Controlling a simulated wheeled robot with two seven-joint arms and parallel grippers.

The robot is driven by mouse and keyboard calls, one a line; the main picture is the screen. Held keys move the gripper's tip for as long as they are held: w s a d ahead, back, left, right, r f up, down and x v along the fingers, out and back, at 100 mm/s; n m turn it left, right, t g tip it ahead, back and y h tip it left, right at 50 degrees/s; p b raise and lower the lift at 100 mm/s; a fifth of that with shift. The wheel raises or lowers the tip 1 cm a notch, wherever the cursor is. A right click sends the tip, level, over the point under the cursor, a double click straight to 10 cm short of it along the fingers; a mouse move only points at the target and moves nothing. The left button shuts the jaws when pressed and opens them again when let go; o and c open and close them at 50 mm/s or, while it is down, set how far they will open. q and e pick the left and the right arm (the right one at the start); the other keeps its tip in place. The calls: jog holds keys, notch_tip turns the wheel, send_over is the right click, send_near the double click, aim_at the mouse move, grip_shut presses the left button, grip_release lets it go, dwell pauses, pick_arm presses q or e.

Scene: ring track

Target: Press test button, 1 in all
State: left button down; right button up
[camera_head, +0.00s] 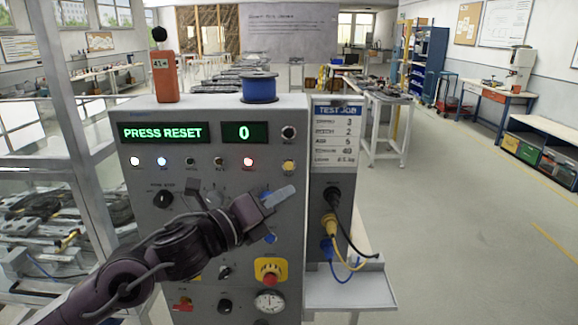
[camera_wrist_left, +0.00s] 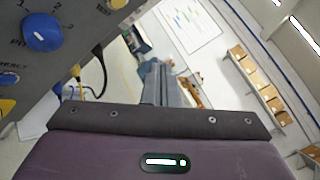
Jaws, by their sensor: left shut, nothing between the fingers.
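A grey test panel (camera_head: 140,185) stands in front of me. Its green display (camera_head: 163,133) reads "PRESS RESET" and a smaller display (camera_head: 244,133) reads 0. My left gripper (camera_head: 288,192) is shut and empty in front of the panel's right half, below a yellow button (camera_head: 288,167). The left wrist view shows its closed fingers (camera_wrist_left: 161,82), with a blue knob (camera_wrist_left: 42,32) on the panel at upper left. My right gripper is not in view.
A blue spool (camera_head: 259,88) and an orange box (camera_head: 165,78) stand on top. Open floor lies to the right.

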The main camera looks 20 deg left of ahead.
aim_at(289, 166)
pick_arm(q)
jog(key=shift+w+a+p, duration=0.3)
jog(key=shift+w+a, duration=0.1)
jog(key=shift+w, duration=0.95)
jog(key=shift+w+a+p, duration=0.3)
jog(key=shift+w+a, duration=0.05)
jog(key=shift+w, duration=1.05)
jog(key=shift+w+a+p, duration=0.3)
jog(key=shift+w+a, duration=0.1)
jog(key=shift+w, duration=0.95)
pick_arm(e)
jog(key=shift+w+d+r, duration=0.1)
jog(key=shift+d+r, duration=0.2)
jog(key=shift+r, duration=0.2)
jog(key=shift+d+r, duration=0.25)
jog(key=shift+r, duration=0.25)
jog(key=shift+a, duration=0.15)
pick_arm(q)
jog(key=shift+w, duration=0.15)
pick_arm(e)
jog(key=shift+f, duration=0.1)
pick_arm(q)
jog(key=shift+w+a, duration=0.1)
jog(key=shift+w, duration=0.15)
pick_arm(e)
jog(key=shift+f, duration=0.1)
